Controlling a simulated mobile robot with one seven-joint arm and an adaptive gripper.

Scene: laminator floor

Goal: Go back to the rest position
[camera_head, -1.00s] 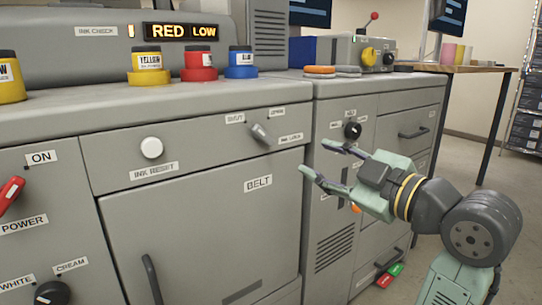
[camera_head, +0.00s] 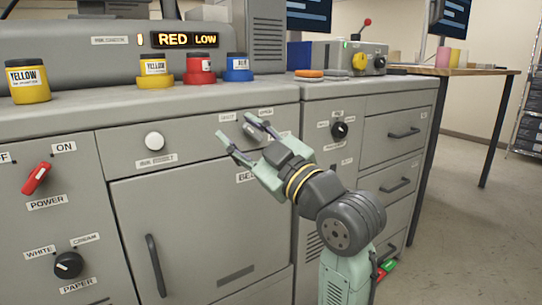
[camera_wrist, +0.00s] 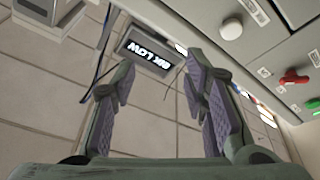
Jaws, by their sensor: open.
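My gripper (camera_head: 240,143) is open and empty in the head view. Its green fingers stand in front of the grey cabinet (camera_head: 130,210), near the knob under the "OPEN" label and above the "BELT" door. I cannot tell whether a fingertip touches the cabinet front. In the wrist view my gripper (camera_wrist: 158,80) shows two spread fingers with purple ridged pads and nothing between them. Beyond them are a dark sign with white letters (camera_wrist: 147,57) and a tiled surface.
Ink jars stand on the cabinet top, including a yellow jar (camera_head: 27,82), a red jar (camera_head: 199,69) and a blue jar (camera_head: 237,68). A red power switch (camera_head: 37,178) and a white button (camera_head: 154,141) stick out of the front.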

